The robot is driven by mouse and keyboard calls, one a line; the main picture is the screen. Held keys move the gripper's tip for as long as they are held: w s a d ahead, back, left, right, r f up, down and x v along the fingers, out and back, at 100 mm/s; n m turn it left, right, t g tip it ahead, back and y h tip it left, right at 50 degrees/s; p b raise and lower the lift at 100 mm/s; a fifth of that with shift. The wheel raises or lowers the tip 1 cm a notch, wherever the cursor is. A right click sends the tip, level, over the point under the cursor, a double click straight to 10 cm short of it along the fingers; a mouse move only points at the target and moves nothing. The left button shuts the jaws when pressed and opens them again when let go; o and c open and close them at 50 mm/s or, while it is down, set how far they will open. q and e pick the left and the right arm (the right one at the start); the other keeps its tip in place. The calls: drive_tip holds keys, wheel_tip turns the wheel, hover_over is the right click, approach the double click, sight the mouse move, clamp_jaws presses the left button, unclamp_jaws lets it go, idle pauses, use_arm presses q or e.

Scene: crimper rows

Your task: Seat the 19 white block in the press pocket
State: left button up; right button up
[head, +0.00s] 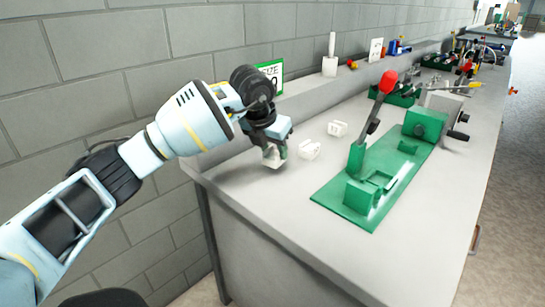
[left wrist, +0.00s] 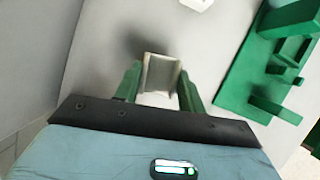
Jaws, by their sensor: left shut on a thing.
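My left gripper (head: 274,155) is shut on a white block (head: 273,160) near the left end of the bench. In the left wrist view the block (left wrist: 160,73) sits between the two green fingers of the gripper (left wrist: 159,85). Its number cannot be read. The green press (head: 375,180) stands to the right of the gripper, with its pocket (head: 370,188) at the near end and a red-knobbed lever (head: 388,82) raised. The press also shows at the right of the left wrist view (left wrist: 262,60). No block shows in the pocket. My right gripper is not in view.
Two more white blocks (head: 309,150) (head: 338,128) lie on the bench (head: 265,205) between my left gripper and the press. A green-edged size sign (head: 272,75) stands by the wall, partly hidden by my arm. Green trays and tools crowd the far bench.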

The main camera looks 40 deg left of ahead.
use_arm(q)
drive_tip(key=s+d, duration=0.3)
drive_tip(key=d, duration=0.1)
drive_tip(key=s+d, duration=0.3)
drive_tip(key=d, duration=0.1)
drive_tip(key=s+d+r, duration=0.1)
drive_tip(key=s+d, duration=0.2)
drive_tip(key=d, duration=0.2)
drive_tip(key=shift+p, duration=0.35)
